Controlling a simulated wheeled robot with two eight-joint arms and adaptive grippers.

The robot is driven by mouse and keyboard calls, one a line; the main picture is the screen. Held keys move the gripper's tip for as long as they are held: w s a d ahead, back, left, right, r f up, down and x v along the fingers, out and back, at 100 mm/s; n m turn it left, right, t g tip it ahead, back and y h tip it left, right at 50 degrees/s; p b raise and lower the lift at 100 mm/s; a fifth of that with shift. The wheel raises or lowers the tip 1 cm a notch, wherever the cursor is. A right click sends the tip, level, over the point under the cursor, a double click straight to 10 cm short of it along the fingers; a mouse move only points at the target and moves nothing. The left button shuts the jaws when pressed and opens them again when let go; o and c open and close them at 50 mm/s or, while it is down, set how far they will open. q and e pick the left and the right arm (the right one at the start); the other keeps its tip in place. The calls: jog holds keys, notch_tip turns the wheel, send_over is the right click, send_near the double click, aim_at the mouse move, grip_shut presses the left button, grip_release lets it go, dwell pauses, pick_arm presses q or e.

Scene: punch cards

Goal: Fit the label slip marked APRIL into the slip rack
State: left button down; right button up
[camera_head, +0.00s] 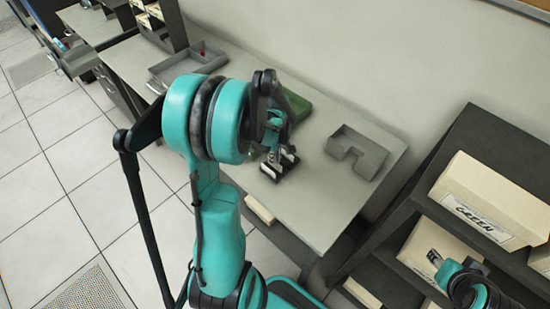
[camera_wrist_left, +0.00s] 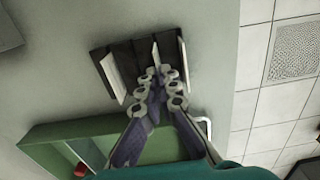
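The slip rack (camera_wrist_left: 128,50) is a small dark block on the grey bench. In the left wrist view a white slip (camera_wrist_left: 112,75) stands at its left side and another (camera_wrist_left: 183,55) at its right. A thin white slip (camera_wrist_left: 155,50) stands nearly edge-on between them. My left gripper (camera_wrist_left: 158,75) is over the rack, its fingertips close together around this middle slip. It also shows in the head view (camera_head: 276,150). No lettering is readable, so I cannot tell which slip is marked APRIL. My right gripper (camera_head: 435,258) is at the lower right, away from the rack; its fingers are unclear.
A green tray (camera_wrist_left: 55,132) lies close to the rack, with a red item (camera_wrist_left: 80,170) in it. A grey U-shaped holder (camera_head: 372,160) stands near the bench's right end. A dark shelf with a cream box labelled GREEN (camera_head: 490,190) is at right.

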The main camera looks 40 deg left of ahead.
pick_arm(q)
jog(key=c, duration=1.6)
grip_release()
jog(key=shift+c, duration=0.2)
jog(key=shift+r, duration=0.1)
notch_tip(320, 180, up, 12)
jog(key=s+d+f+m+t+b, duration=0.1)
jog(key=s+d+m+t+b, duration=0.2)
jog(key=d+m, duration=0.5)
jog(key=s+d+f+m+t+b, duration=0.2)
jog(key=s+d+m+t+b, duration=0.1)
jog(key=d+m, duration=0.6)
jog(key=shift+s+d+f+t+b, duration=0.3)
jog(key=shift+s+d+t, duration=0.3)
jog(key=shift+s, duration=0.1)
